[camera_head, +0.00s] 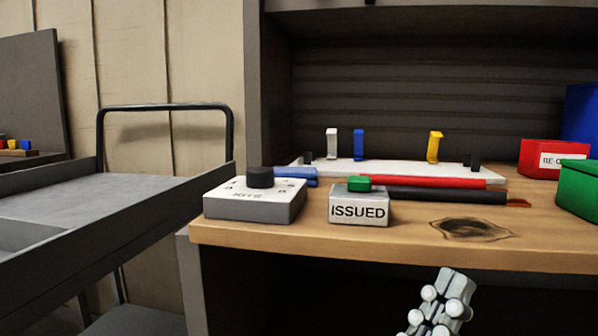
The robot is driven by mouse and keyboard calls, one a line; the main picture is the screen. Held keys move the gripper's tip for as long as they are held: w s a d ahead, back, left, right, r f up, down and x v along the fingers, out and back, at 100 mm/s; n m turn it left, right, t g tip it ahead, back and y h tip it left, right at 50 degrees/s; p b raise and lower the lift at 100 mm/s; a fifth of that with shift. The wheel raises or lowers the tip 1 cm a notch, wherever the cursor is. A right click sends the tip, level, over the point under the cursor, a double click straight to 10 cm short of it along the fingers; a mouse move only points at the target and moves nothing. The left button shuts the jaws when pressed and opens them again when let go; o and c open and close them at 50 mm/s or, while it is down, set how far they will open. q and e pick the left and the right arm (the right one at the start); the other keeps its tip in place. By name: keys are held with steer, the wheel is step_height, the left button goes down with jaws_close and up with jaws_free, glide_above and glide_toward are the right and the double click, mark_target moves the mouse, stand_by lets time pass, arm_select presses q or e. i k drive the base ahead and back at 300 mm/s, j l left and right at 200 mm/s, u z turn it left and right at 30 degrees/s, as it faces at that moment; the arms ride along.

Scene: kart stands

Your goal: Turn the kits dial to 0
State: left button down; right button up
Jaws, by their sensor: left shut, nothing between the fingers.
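The kits dial is a black round knob (260,177) on the white top of a low grey box (255,208). The box sits at the left front corner of the wooden bench. Lettering like KITS and small marks surround the knob, but they are too small to read, so I cannot tell its setting. My left gripper (455,284) shows at the bottom, right of centre, in front of and below the bench edge. It is shut and empty, well apart from the dial, to its lower right. My right gripper is not in view.
A grey box marked ISSUED (359,211) with a green button (359,184) stands right of the dial. Behind are red, black and blue bars and a white board (345,167) with upright pegs. Red (536,149) and green (578,190) bins stand right; a grey cart (90,207) stands left.

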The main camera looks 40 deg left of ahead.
mark_target(257, 178)
steer(key=i+u, duration=0.1)
steer(key=u, duration=1.4)
